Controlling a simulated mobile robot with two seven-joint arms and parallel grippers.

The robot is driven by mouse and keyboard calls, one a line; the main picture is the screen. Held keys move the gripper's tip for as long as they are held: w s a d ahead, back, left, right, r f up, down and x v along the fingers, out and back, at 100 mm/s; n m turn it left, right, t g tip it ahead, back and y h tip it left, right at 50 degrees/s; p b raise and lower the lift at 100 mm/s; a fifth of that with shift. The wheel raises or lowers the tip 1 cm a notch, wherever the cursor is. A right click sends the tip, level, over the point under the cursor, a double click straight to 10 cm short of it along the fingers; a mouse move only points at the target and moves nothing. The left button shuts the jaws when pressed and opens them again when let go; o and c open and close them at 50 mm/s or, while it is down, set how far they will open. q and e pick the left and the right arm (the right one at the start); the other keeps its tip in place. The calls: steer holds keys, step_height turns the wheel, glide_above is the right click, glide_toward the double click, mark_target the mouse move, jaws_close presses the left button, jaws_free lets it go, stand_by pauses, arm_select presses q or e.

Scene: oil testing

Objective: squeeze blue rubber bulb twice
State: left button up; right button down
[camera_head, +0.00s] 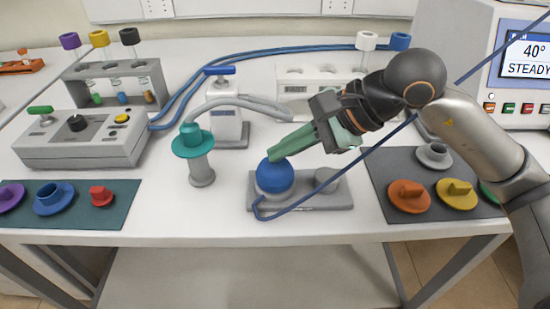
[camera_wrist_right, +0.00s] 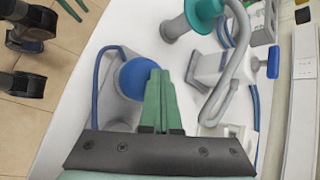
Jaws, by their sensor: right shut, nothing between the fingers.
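The blue rubber bulb (camera_head: 275,176) sits upright on a grey base plate (camera_head: 318,203), with a blue tube running from the plate. My right gripper (camera_head: 276,156) is shut and empty. Its green fingertips come down from the upper right and reach the bulb's top right side in the head view. The right wrist view shows the bulb (camera_wrist_right: 138,77) just left of the closed fingers (camera_wrist_right: 160,76); I cannot tell whether they touch it. My left gripper does not show in the head view.
A grey stand with a teal cap (camera_head: 193,141) and a white device with a blue handle (camera_head: 222,98) stand left of the bulb. A dark mat (camera_head: 392,165) with coloured knobs lies right. A control box (camera_head: 78,150) stands far left. The blue tube crosses near my right arm.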

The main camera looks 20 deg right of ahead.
mark_target(283, 163)
steer(key=shift+f, duration=0.35)
steer(key=shift+r, duration=0.1)
stand_by(0.3)
steer(key=shift+r+p, duration=0.65)
steer(key=shift+r, duration=0.65)
step_height(283, 163, up, 5)
steer(key=p, duration=0.3)
steer(key=shift+p, duration=0.3)
stand_by(1.6)
